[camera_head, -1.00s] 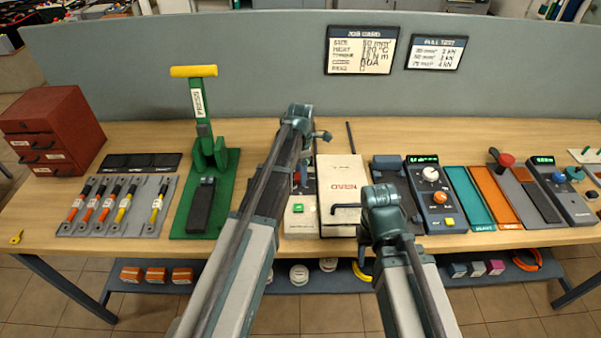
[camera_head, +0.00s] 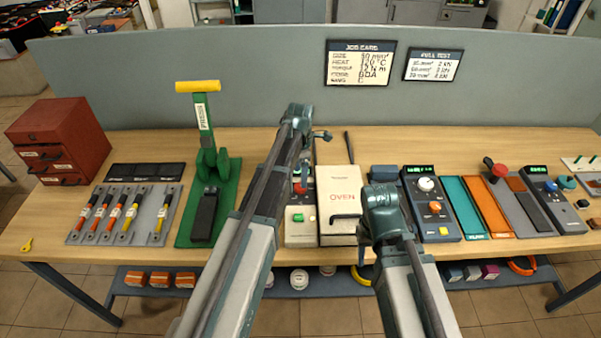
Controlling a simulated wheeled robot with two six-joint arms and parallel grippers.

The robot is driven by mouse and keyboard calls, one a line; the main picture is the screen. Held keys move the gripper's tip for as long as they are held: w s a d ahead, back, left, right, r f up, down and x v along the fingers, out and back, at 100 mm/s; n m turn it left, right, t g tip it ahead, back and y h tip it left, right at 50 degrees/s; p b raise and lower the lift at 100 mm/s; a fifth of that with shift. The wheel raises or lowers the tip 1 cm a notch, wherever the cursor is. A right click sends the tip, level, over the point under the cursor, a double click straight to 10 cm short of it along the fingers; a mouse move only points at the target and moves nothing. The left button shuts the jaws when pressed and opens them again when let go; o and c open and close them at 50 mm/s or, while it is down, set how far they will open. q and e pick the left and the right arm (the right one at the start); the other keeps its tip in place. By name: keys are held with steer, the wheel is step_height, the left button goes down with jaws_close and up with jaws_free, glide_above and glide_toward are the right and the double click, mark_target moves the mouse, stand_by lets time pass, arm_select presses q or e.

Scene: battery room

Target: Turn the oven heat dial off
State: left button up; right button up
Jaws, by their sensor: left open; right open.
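The cream oven (camera_head: 338,196) stands on the bench near the middle, its lid marked OVEN, with a dark handle at its front edge. Its control strip (camera_head: 298,239) is on the left side, with a green button (camera_head: 298,217) and a red part (camera_head: 300,188). My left arm covers much of this strip, so I cannot make out the heat dial or its setting. My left gripper (camera_head: 320,135) is high, near the oven's back left, apart from it. My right gripper (camera_head: 381,214) is in front of the oven's right side. Its fingertips are not clear. Both appear empty.
A green press (camera_head: 206,165) and cable tray (camera_head: 117,214) stand left. A tester with knobs (camera_head: 432,204), teal and orange mats (camera_head: 495,207) and another device (camera_head: 556,200) stand right. A grey panel (camera_head: 190,60) bounds the back. The bench's front edge is clear.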

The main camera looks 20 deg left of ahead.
arm_select(q)
step_height(320, 180, up, 9)
steer(key=p, duration=0.7)
steer(key=shift+f, duration=0.2)
arm_select(e)
step_height(320, 180, up, 9)
steer(key=shift+f, duration=0.15)
steer(key=shift+f, duration=0.1)
arm_select(q)
steer(key=s+d+f+m+b, duration=0.2)
steer(key=s+d+m, duration=0.2)
steer(key=s+m, duration=0.4)
steer(key=s+d+f+m+b, duration=0.2)
steer(key=s+d+f+m, duration=0.1)
steer(key=s+m, duration=0.5)
steer(key=s+d+f+m+y+b, duration=0.1)
steer(key=s+d+m, duration=0.5)
steer(key=m, duration=0.6)
steer(key=shift+s+f+b, duration=0.65)
steer(key=shift+s+b, duration=0.35)
steer(key=shift+s, duration=0.15)
arm_select(e)
step_height(320, 180, down, 7)
steer(key=shift+f, duration=0.15)
